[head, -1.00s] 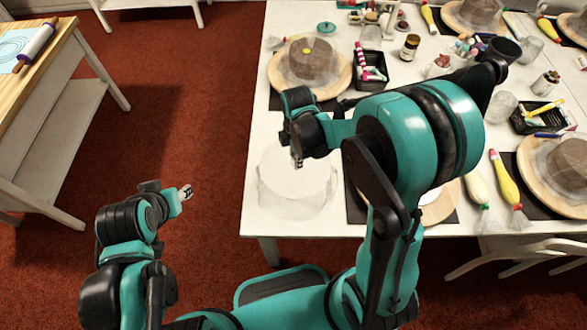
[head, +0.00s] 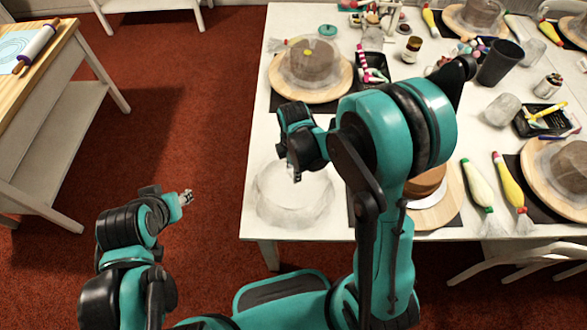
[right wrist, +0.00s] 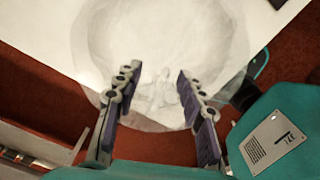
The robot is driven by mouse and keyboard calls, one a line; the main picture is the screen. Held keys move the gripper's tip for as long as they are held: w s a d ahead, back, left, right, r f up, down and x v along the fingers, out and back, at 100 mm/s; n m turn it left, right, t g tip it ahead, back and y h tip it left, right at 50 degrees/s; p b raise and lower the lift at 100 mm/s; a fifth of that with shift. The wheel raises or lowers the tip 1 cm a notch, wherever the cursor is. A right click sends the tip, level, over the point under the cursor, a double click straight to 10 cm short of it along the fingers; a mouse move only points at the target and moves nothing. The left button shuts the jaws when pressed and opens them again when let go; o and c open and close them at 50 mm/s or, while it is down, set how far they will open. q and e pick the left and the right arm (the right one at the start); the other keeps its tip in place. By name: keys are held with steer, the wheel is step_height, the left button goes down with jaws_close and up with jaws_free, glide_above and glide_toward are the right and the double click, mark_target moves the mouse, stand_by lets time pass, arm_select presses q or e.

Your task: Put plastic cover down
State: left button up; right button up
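The plastic cover (head: 290,205) is a clear, whitish round dome at the table's front left corner. In the right wrist view the cover (right wrist: 165,35) fills the top middle, its round rim near the table edge. My right gripper (head: 293,172) is over the cover's far part. In its wrist view the two fingers (right wrist: 160,85) stand apart, with only see-through plastic visible between them. Whether they touch the cover is hard to tell. My left gripper (head: 187,198) is over the floor, left of the table, away from the cover; its finger opening is too small to judge.
A brown cake (head: 428,182) on a round wooden turntable (head: 440,212) is partly behind my right arm. Another covered cake (head: 310,62) stands at the back left. Piping bags (head: 478,185), jars and a black cup (head: 500,63) crowd the right. The table's front left edge is close to the cover.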

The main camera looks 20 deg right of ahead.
steer(key=shift+r, duration=0.1)
steer(key=shift+r, duration=0.25)
step_height(320, 180, up, 11)
steer(key=p, duration=0.4)
steer(key=s+d+r+m+t, duration=0.2)
steer(key=s+r+m, duration=0.3)
steer(key=m, duration=0.4)
steer(key=s+d+r+m+t, duration=0.2)
steer(key=s+r+m+t, duration=0.2)
steer(key=m, duration=0.6)
steer(key=shift+s+d+r+t, duration=0.35)
steer(key=shift+s+t, duration=0.25)
steer(key=shift+s, duration=0.05)
